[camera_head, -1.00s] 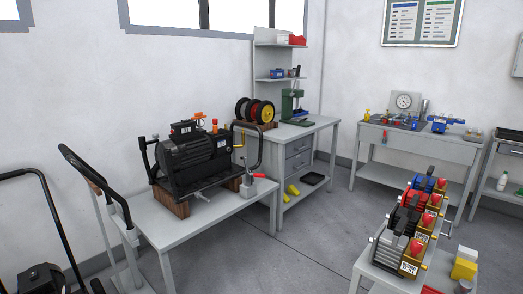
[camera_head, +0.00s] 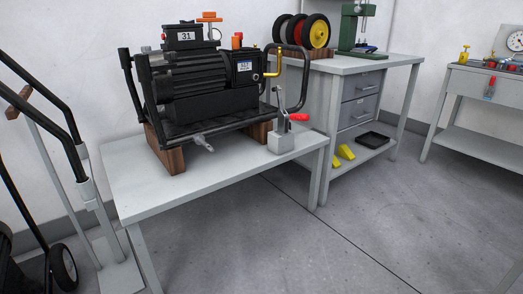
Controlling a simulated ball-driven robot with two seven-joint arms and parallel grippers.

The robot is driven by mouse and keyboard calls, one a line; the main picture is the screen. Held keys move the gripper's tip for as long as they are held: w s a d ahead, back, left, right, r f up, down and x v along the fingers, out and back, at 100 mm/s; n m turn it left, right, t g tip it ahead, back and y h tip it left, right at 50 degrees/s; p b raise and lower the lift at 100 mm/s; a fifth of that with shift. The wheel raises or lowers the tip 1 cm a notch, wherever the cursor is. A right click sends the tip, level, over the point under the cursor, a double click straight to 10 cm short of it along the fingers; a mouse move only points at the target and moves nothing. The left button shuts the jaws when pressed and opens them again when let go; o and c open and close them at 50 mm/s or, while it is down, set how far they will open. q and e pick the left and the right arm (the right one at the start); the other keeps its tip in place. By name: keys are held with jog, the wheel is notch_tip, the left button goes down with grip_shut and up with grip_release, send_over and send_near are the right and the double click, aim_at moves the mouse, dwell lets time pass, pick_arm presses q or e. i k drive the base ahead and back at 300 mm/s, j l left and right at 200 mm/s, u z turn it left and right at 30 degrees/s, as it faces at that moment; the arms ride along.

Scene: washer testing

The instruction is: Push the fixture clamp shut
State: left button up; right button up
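The fixture clamp (camera_head: 283,128) stands at the right end of the near grey table. It has a grey block base, an upright metal linkage and a lever with a red handle tip (camera_head: 299,117) pointing right. It stands beside the frame of a black pressure washer (camera_head: 195,85), which rests on wooden blocks. Whether the clamp touches the washer frame I cannot tell. Neither of my grippers is in view.
The near table (camera_head: 150,192) has a bare front left part. A hand truck (camera_head: 75,160) stands close at the left. A workbench (camera_head: 355,64) with drawers and wheels on top is behind right. The floor (camera_head: 330,225) in front is open.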

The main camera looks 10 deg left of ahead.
aim_at(294, 117)
jog(key=i+j+u, duration=0.2)
jog(key=i, duration=1.45)
jog(key=l, duration=0.1)
